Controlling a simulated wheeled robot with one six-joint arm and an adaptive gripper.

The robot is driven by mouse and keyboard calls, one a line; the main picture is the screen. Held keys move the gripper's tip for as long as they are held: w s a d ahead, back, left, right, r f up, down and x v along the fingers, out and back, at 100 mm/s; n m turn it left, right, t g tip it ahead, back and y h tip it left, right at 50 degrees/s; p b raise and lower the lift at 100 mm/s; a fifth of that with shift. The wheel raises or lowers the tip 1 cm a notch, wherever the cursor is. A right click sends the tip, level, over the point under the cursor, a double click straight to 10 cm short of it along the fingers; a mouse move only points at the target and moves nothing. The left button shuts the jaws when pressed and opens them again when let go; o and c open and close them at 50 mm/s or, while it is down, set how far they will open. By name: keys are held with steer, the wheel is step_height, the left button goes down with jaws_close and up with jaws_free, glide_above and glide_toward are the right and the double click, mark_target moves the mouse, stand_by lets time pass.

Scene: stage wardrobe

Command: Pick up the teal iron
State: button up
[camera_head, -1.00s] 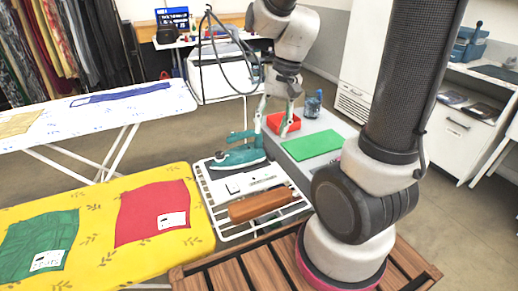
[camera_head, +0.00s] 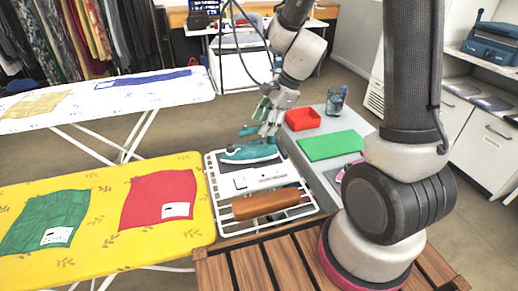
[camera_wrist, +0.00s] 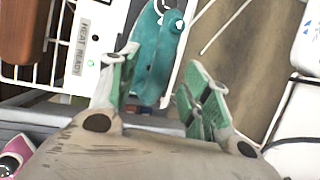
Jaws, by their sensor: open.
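The teal iron (camera_head: 250,153) lies on the far end of a white wire rack (camera_head: 214,188), its handle on top. In the wrist view the iron (camera_wrist: 158,45) fills the upper middle. My gripper (camera_head: 264,132) is at the right end of the iron, by its handle. In the wrist view my gripper (camera_wrist: 155,95) has its two green-padded fingers spread, with the iron's near end between or just beyond them. I cannot tell whether they touch it. Part of the handle is hidden by the fingers in the head view.
A white "HEAT READY" panel (camera_wrist: 88,40) and a brown roll (camera_head: 265,204) share the rack. A red tray (camera_head: 302,119) and green mat (camera_head: 332,145) lie on the grey surface to the right. A yellow ironing board (camera_head: 95,235) stands left.

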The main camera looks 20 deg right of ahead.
mark_target(249, 143)
steer(key=x, duration=0.3)
steer(key=shift+f, duration=0.2)
jaws_close()
steer(key=shift+r, duration=0.1)
